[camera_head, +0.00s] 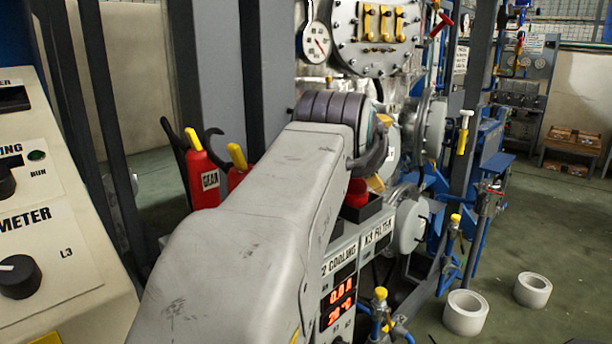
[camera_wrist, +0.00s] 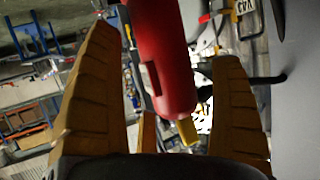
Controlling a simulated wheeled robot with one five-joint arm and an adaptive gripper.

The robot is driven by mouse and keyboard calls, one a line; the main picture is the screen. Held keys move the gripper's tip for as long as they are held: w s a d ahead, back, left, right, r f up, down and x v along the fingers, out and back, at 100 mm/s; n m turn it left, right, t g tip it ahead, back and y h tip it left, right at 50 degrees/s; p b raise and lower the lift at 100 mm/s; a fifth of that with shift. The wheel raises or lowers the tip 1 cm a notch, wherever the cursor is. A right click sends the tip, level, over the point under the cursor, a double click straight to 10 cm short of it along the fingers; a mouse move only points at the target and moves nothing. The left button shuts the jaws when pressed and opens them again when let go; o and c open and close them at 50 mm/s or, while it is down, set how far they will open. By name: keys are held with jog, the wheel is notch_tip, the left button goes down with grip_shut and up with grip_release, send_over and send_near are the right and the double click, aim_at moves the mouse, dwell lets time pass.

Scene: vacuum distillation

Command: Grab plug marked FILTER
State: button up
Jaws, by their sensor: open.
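In the wrist view a red plug (camera_wrist: 165,60) with a yellow tip lies between the two spread fingers of my gripper (camera_wrist: 164,48). Gaps show between it and both fingers; no marking is readable on it. In the head view my gripper (camera_head: 372,152) is over a red plug (camera_head: 356,193) in a dark holder, above a panel label reading K3 FILTER (camera_head: 378,238). My gripper and arm hide much of this plug. Another red plug, marked GEAR (camera_head: 204,187), stands left of my arm, with a partly hidden red plug (camera_head: 237,172) beside it.
A cooling panel with red digits (camera_head: 340,302) is right of my arm. A control panel (camera_head: 60,230) is close at left. A round gauge (camera_head: 317,42) and bolted vessel (camera_head: 376,35) are behind. White rings (camera_head: 465,313) lie on the floor at right.

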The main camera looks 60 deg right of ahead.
jog(key=c, duration=1.4)
